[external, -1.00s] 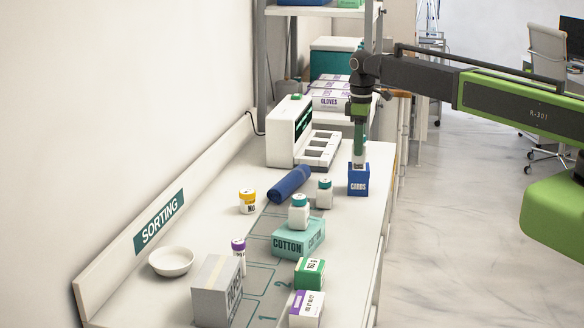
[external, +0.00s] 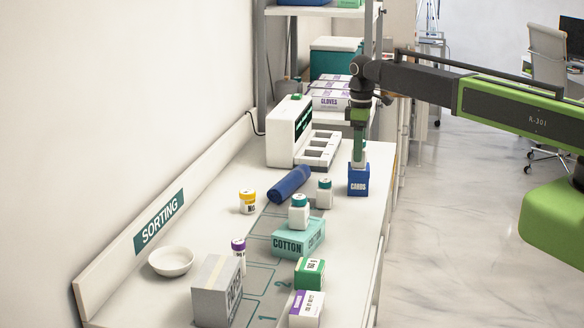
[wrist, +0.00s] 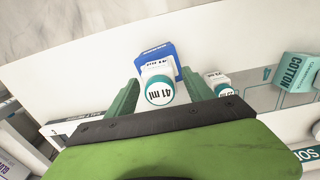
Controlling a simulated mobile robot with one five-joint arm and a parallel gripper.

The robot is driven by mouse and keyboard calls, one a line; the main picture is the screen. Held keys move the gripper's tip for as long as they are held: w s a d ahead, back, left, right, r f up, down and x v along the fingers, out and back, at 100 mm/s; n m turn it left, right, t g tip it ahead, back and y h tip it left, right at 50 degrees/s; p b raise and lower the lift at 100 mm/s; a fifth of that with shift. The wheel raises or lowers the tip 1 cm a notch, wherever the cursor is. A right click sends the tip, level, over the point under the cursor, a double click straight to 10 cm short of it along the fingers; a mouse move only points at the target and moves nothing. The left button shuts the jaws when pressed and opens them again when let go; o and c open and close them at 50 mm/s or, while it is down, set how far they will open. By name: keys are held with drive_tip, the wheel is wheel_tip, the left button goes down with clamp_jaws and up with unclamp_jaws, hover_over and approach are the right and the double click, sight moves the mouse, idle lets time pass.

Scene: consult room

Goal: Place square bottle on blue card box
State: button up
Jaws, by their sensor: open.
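The square bottle (wrist: 157,70) is white with a teal cap marked 41 ml. It stands upright on the blue card box (external: 358,182), whose edge also shows behind it in the wrist view (wrist: 154,50). My gripper (external: 359,155) is above the box, pointing down. In the wrist view, the two green fingers of my gripper (wrist: 162,92) are spread, one on each side of the bottle, with visible gaps. In the external view my fingers hide most of the bottle.
A teal cotton box (external: 298,240) carries another white bottle (external: 299,212). A similar bottle (external: 324,194) stands near a blue roll (external: 289,184). A white device (external: 289,132) stands behind. The bench's right edge is close to the card box.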

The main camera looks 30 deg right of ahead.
wheel_tip(320, 180, up, 12)
drive_tip(key=p, duration=1.2)
drive_tip(key=s+d+m, duration=0.4)
drive_tip(key=s, duration=0.6)
drive_tip(key=s+d+m, duration=0.5)
drive_tip(key=s, duration=0.6)
drive_tip(key=shift+s, duration=0.15)
wheel_tip(320, 180, down, 14)
drive_tip(key=b, duration=1.4)
